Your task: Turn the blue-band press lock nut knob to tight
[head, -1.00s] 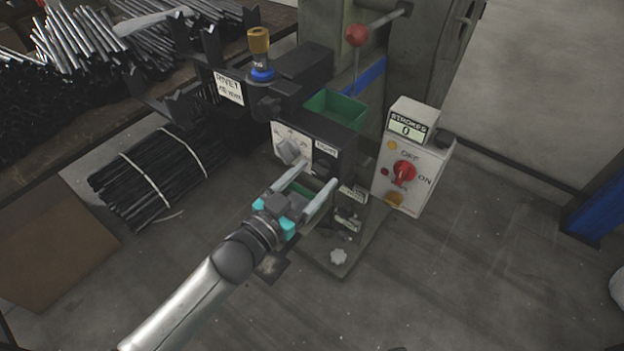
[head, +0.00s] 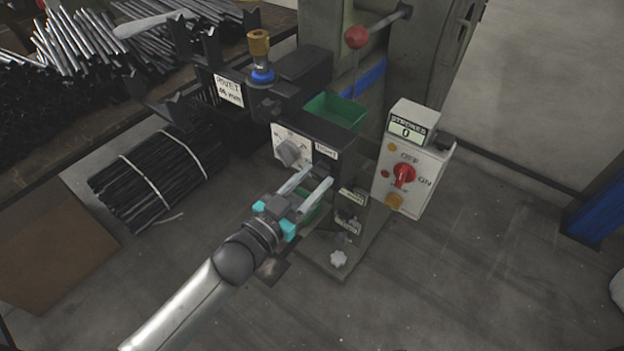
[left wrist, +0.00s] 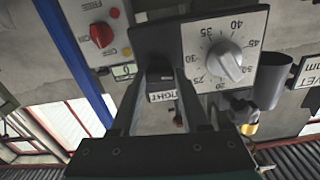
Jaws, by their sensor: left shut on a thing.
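The blue-band press (head: 320,127) has a blue stripe (head: 370,78) on its column. A small black lock nut knob (left wrist: 160,73) sits on its front by a TIGHT label (left wrist: 162,96); the label also shows in the head view (head: 326,150). My left gripper (head: 318,176) reaches up to the press front, its two fingers on either side of the knob. In the left wrist view the fingers (left wrist: 162,78) are shut on the knob, hiding its sides. The knob's exact turn angle is hard to tell. My right gripper is in neither view.
A grey dial knob on a numbered white plate (head: 283,141) is close to the left finger. A switch box with a red knob (head: 404,175) stands to the right. A green bin (head: 336,109) is behind. Black rods (head: 150,180) lie at left; the floor at lower right is clear.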

